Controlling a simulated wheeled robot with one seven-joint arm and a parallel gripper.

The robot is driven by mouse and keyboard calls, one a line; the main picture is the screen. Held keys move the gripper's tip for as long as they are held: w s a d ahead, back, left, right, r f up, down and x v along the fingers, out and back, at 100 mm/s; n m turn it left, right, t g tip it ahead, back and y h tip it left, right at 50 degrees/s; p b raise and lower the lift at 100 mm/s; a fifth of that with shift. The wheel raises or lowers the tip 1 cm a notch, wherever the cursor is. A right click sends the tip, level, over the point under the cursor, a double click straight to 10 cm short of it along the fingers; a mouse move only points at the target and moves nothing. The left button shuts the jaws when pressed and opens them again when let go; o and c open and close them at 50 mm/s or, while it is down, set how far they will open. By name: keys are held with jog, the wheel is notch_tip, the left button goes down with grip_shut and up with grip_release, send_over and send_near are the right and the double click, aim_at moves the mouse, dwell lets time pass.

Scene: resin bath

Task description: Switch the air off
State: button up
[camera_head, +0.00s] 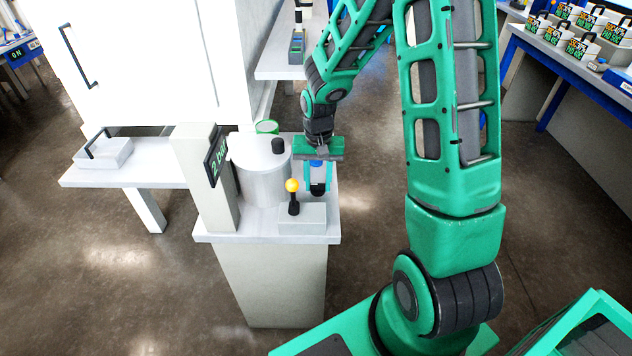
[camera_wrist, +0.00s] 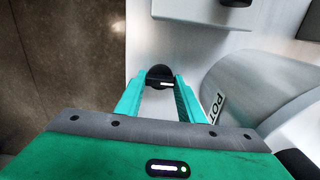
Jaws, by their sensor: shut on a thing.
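A round black knob (camera_wrist: 159,73) with a white mark shows between my fingertips in the wrist view. My gripper (camera_wrist: 161,84) is shut on this knob, one finger on each side. In the head view my gripper (camera_head: 318,182) points down at the right edge of the pale stand, and the dark knob (camera_head: 317,189) shows low between the fingers. The white mark on the knob lies about crosswise in the wrist view. The knob's lower part and mounting are hidden. No label for the knob can be read.
The grey pot (camera_head: 262,182), lettered "POT" in the wrist view (camera_wrist: 214,108), stands close beside my gripper. A yellow-tipped lever (camera_head: 293,188) rises from a grey box (camera_head: 304,219) in front. A post with a green-digit display (camera_head: 215,158) stands left. Open floor lies right of the stand.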

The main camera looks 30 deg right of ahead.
aim_at(318, 184)
jog(key=shift+w+n, duration=0.1)
jog(key=shift+n, duration=0.2)
jog(key=o, duration=1.1)
jog(key=shift+c, duration=0.2)
notch_tip(318, 184, up, 11)
jog(key=shift+f, duration=0.1)
jog(key=s+d+r, duration=0.2)
jog(key=s, duration=0.7)
jog(key=s+d+r, duration=0.3)
jog(key=s, duration=0.7)
jog(key=s+d+r, duration=0.2)
jog(key=s+r, duration=0.1)
jog(key=s, duration=0.6)
jog(key=shift+s+d+r+m, duration=0.2)
jog(key=shift+d+m, duration=0.2)
